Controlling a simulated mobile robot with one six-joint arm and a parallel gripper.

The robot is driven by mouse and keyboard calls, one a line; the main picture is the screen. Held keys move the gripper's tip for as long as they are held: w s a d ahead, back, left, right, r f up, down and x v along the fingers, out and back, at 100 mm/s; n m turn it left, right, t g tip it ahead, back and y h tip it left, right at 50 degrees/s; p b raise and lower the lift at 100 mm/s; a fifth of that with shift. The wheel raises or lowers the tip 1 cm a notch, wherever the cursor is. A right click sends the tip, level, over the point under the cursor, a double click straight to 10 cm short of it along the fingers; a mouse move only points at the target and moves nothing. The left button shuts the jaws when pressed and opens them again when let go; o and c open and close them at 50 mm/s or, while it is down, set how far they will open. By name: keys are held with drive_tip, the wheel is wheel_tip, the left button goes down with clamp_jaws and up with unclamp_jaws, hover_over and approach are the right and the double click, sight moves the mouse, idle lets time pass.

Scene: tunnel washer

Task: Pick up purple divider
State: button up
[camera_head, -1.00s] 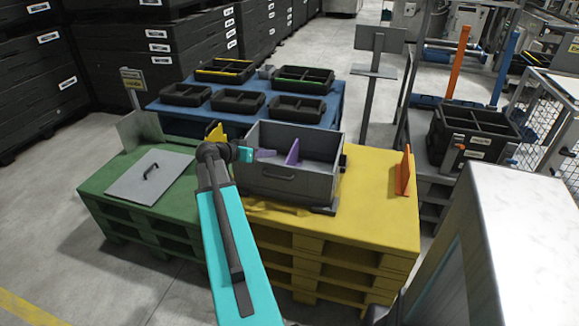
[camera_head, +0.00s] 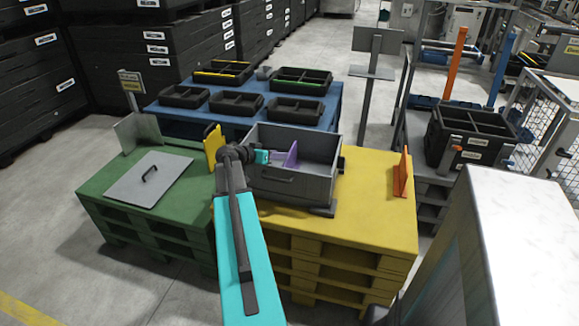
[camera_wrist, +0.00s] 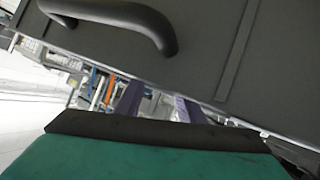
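The purple divider (camera_head: 290,155) stands upright inside the grey open crate (camera_head: 290,188) on the yellow pallet. My gripper (camera_head: 278,157) reaches over the crate's left side, with its fingertips just left of the divider. Whether they touch it cannot be told. In the wrist view my two purplish fingers (camera_wrist: 157,105) stand apart with a gap between them, and no divider is visible in that gap. The wrist view is largely filled by a dark grey panel with a handle (camera_wrist: 160,30).
A yellow divider (camera_head: 213,146) stands left of the crate, close to my arm. An orange divider (camera_head: 402,173) stands on the right of the yellow pallet (camera_head: 365,215). A grey lid (camera_head: 150,180) lies on the green pallet. Black trays (camera_head: 296,110) sit on the blue pallet behind.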

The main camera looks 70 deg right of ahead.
idle(0.3)
hover_over(289, 165)
drive_tip(key=w, duration=0.2)
drive_tip(key=shift+f, duration=1.3)
drive_tip(key=shift+s+d+p, duration=0.1)
drive_tip(key=shift+s+p, duration=0.05)
drive_tip(key=shift+p, duration=0.25)
clamp_jaws()
drive_tip(key=shift+f, duration=0.15)
